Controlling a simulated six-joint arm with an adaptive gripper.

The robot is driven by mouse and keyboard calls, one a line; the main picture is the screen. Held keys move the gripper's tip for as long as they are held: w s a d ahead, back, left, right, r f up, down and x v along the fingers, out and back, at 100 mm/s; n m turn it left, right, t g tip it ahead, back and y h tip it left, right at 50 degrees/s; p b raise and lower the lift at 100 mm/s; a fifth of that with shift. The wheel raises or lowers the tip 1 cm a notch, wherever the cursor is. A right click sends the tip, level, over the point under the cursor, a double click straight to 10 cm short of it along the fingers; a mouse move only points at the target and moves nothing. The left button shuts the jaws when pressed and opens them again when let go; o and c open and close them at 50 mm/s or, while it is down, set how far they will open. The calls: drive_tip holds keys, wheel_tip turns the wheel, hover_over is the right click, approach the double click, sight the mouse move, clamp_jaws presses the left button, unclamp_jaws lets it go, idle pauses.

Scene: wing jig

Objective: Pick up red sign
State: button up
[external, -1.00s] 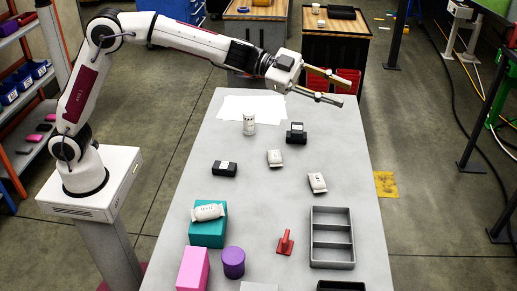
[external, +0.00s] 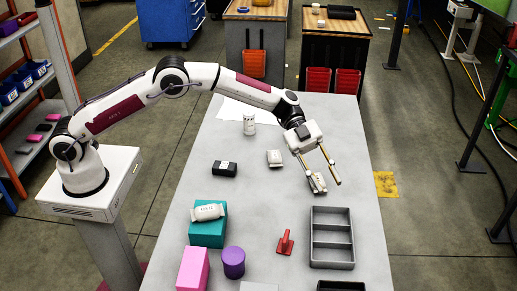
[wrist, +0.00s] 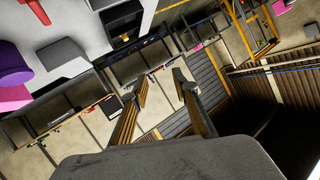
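The red sign (external: 285,243) is a small red piece with a wide foot and a narrower upright part. It stands on the grey table, left of the grey compartment tray (external: 333,256). In the wrist view a red piece (wrist: 38,10), which looks like the sign, is cut off by the top left edge. My gripper (external: 325,187) is open and empty, its two fingers apart. The open fingers also show in the wrist view (wrist: 160,88).
A teal box (external: 207,233) with a white packet on top, a pink block (external: 193,270) and a purple cylinder (external: 234,262) stand left of the sign. A black box (external: 224,168) and a white can (external: 249,124) are farther back. Bare table surrounds the sign.

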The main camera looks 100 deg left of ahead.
sight(284, 247)
drive_tip(key=s+f+g, duration=0.2)
drive_tip(key=s+f, duration=0.1)
drive_tip(key=f, duration=0.2)
drive_tip(key=s+a+f+m+g, duration=0.1)
drive_tip(key=s+f+g, duration=0.1)
drive_tip(key=f, duration=0.3)
drive_tip(key=s+f+g, duration=0.3)
drive_tip(key=s+f, duration=0.1)
drive_tip(key=f, duration=0.2)
drive_tip(key=shift+s+a+f+m+h, duration=0.1)
drive_tip(key=shift+s+a+m+h, duration=0.2)
drive_tip(key=shift+m, duration=0.1)
drive_tip(key=shift+s+f, duration=0.25)
drive_tip(key=shift+f, duration=0.05)
drive_tip(key=shift+x, duration=3.4)
drive_tip(key=shift+d, duration=0.1)
drive_tip(key=shift+x, duration=2.55)
drive_tip(key=shift+r, duration=0.1)
clamp_jaws()
